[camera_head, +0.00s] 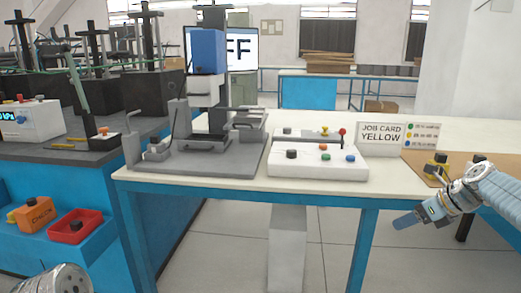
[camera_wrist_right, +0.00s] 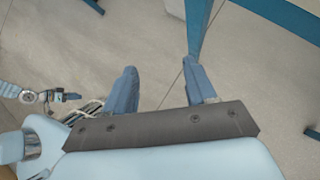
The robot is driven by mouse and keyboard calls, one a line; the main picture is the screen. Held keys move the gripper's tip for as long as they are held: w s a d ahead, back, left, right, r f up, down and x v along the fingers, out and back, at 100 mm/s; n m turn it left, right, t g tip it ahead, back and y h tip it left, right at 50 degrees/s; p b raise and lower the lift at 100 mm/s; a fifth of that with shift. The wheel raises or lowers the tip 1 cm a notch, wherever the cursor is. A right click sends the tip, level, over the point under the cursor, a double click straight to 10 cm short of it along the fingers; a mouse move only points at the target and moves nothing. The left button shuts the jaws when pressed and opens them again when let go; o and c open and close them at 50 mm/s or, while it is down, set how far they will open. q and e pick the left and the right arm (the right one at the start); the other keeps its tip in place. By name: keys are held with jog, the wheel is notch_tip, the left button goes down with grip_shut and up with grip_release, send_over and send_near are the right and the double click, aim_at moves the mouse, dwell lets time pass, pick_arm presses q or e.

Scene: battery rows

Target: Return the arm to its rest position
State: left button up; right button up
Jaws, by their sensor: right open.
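My right gripper (camera_head: 407,219) is in front of the white table at the right, over the floor and apart from everything on the table. In the right wrist view its two blue fingers (camera_wrist_right: 162,90) stand apart with only floor between them, so it is open and empty. Part of my left arm (camera_head: 52,281) shows at the bottom left of the head view. A small arm end with a blue tip (camera_wrist_right: 68,97), apparently my left gripper, shows at the left of the right wrist view. Its jaws are too small to judge.
The white table (camera_head: 235,187) carries a grey fixture (camera_head: 205,158), a white button box (camera_head: 318,172), a job card reading YELLOW (camera_head: 384,137) and a brown board (camera_head: 425,163). An orange box (camera_head: 33,213) and red tray (camera_head: 74,227) sit on the blue ledge at left.

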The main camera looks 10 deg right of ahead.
jog(key=w+a+f+n+g, duration=0.1)
jog(key=a+f+n, duration=0.25)
jog(key=f, duration=0.55)
jog(key=w+a+f+n+g, duration=0.1)
jog(key=a+f+n, duration=0.3)
jog(key=f, duration=0.6)
jog(key=s+a+f+n+g, duration=0.1)
jog(key=s+a+f+n, duration=0.2)
jog(key=a+f, duration=0.35)
jog(key=s+a+f+n+g, duration=0.1)
jog(key=s+a+f+n, duration=0.1)
jog(key=a+f+n, duration=0.45)
jog(key=s+a+f+n+g, duration=0.1)
jog(key=s+a+f+n, duration=0.5)
jog(key=s, duration=0.4)
jog(key=s+a+f+n+g, duration=0.1)
jog(key=s+a+f+n, duration=0.5)
jog(key=s, duration=0.5)
jog(key=shift+s+a+f+n, duration=0.2)
jog(key=shift+a+f+n, duration=0.15)
jog(key=shift+a, duration=0.5)
